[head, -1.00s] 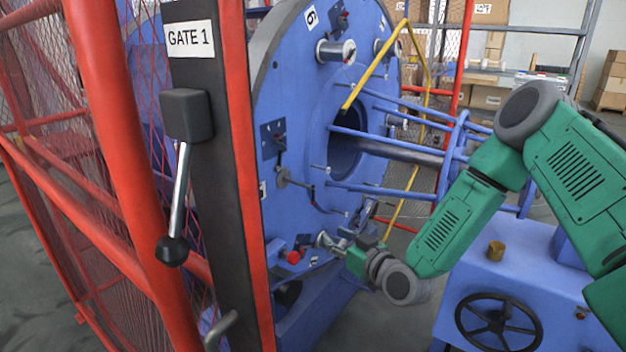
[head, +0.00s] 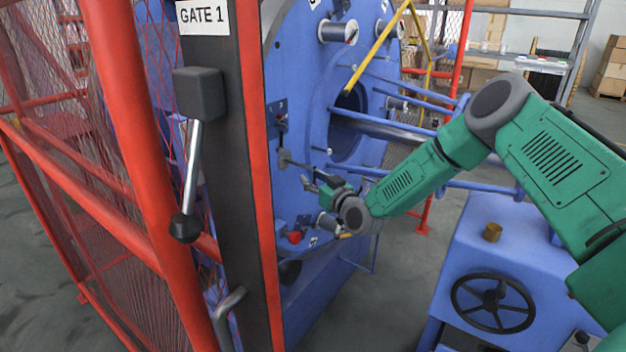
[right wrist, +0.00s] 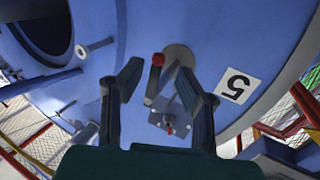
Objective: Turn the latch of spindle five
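The spindle five label (right wrist: 237,86) shows upside down on the blue disc face in the right wrist view. Beside it is a round grey mount (right wrist: 180,58) with a lever and a red knob (right wrist: 158,60). A small plate with a red-tipped latch part (right wrist: 168,122) sits lower in that view. My right gripper (right wrist: 160,74) is open, its two dark fingers apart on either side of the lever in the picture; contact does not show. My left gripper is out of view.
The black and red gate post (head: 243,180), marked GATE 1, stands at the left with a red mesh fence. A blue cabinet with a black handwheel (head: 494,304) stands at the lower right.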

